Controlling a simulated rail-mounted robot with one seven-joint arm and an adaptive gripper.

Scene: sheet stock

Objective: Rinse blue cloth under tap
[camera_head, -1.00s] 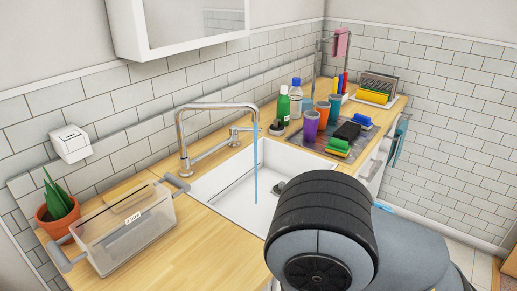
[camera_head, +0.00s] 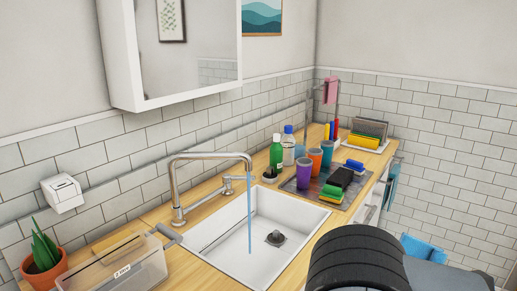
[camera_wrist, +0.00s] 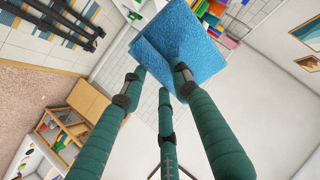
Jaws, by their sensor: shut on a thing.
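The blue cloth (camera_wrist: 185,38) is pinched at the fingertips of my gripper (camera_wrist: 160,77), whose green fingers are closed on it in the wrist view. In the head view the cloth (camera_head: 425,249) shows at the lower right, partly behind my arm, in front of the counter and apart from the sink. My gripper is hidden there. The tap (camera_head: 173,185) arches over the white sink (camera_head: 222,256), and a blue stream of water (camera_head: 249,215) runs from its spout into the basin. The cloth is away from the stream.
A wall cabinet (camera_head: 185,45) hangs above. The basin looks clear except for its drain.

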